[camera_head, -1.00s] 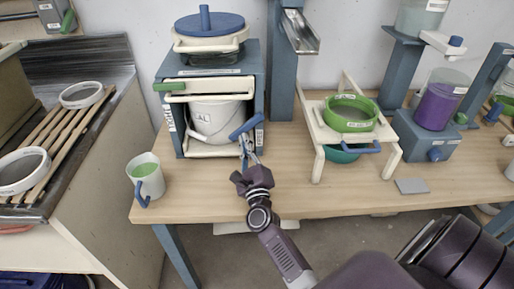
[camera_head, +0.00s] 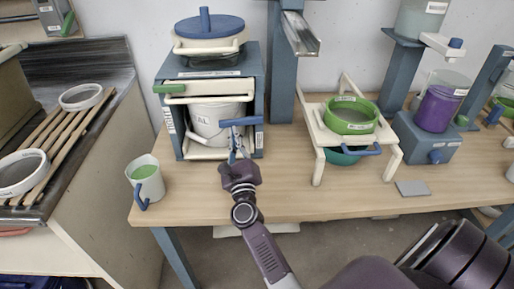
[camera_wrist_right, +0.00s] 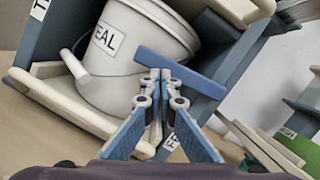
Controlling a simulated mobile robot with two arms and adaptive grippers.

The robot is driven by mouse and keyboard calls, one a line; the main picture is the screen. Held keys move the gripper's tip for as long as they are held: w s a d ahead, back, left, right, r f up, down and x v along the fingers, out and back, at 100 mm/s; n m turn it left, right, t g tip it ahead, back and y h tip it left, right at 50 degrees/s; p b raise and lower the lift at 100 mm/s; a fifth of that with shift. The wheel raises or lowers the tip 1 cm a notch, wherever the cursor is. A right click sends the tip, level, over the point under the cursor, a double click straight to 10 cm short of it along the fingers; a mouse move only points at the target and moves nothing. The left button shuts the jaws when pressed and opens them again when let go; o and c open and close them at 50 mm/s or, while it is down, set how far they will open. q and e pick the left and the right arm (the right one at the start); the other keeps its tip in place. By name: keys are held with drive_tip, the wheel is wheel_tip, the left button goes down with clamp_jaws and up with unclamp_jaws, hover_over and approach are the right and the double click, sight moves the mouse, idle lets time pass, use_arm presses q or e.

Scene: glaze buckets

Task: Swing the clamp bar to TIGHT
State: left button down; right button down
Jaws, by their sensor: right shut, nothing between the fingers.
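The blue clamp bar (camera_head: 240,121) lies nearly level across the right part of the front of the blue press frame (camera_head: 257,88). In the right wrist view the bar (camera_wrist_right: 185,75) crosses in front of the bucket's right side. My right gripper (camera_head: 236,153) is shut and empty. In the wrist view its fingertips (camera_wrist_right: 163,76) are at the bar's near edge; they look to touch it. The white bucket (camera_head: 212,122) stands inside the frame behind the bar. A label (camera_head: 168,120) is on the left post and another (camera_head: 259,140) on the right. My left gripper is out of view.
A mug with green contents (camera_head: 147,180) stands at the table's front left. A white stand with a green sieve (camera_head: 350,115) is to the right. A blue-lidded pot (camera_head: 209,35) sits on top of the frame. The table front (camera_head: 280,195) is clear.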

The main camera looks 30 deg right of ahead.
drive_tip(key=shift+r, duration=0.15)
idle(0.5)
drive_tip(key=v, duration=1.2)
drive_tip(key=shift+w+a, duration=0.1)
drive_tip(key=shift+a, duration=0.05)
